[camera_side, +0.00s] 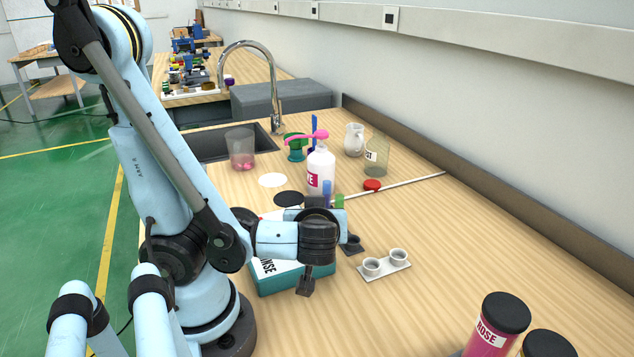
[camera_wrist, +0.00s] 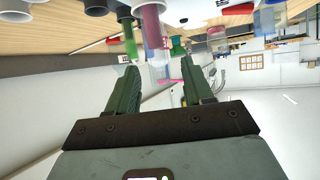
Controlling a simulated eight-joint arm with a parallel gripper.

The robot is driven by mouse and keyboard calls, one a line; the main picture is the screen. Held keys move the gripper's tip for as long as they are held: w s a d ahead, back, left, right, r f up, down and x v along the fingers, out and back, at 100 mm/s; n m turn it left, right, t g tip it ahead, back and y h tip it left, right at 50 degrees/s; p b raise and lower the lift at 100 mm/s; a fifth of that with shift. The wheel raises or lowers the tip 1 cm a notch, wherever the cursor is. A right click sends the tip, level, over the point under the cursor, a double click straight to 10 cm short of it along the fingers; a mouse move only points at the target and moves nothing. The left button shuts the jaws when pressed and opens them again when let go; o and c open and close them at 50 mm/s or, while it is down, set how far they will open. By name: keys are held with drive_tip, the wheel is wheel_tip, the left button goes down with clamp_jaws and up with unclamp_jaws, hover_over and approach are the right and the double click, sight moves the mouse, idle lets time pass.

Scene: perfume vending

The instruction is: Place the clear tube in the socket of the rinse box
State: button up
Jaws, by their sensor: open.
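The teal rinse box (camera_side: 272,284) stands on the table beside my arm in the side view, with part of its label showing. My wrist covers much of its top, and I cannot see its socket. My gripper (camera_side: 329,265) is over the right end of the box, with its fingers spread apart and nothing seen held. In the wrist view my gripper (camera_wrist: 160,74) is also open. I cannot tell which is the clear tube.
A white holder with two cups (camera_side: 384,268) lies right of my gripper. A white bottle with a pink top (camera_side: 320,170), a glass beaker (camera_side: 240,150), a jug (camera_side: 354,139) and a red cap (camera_side: 372,185) stand behind. A ROSE bottle (camera_side: 489,330) is at front right.

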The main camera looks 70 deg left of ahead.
drive_tip(key=shift+v, duration=3.2)
drive_tip(key=w+d+f+m+g+h, duration=0.1)
drive_tip(key=w+f+m+h, duration=0.25)
drive_tip(key=m+h, duration=0.35)
drive_tip(key=w+d+r+m+t+h, duration=0.1)
drive_tip(key=w+r+m+t+h, duration=0.2)
drive_tip(key=w+m+h, duration=0.1)
drive_tip(key=shift+w+r+m+t, duration=0.35)
drive_tip(key=shift+w+m, duration=0.35)
drive_tip(key=shift+m, duration=0.6)
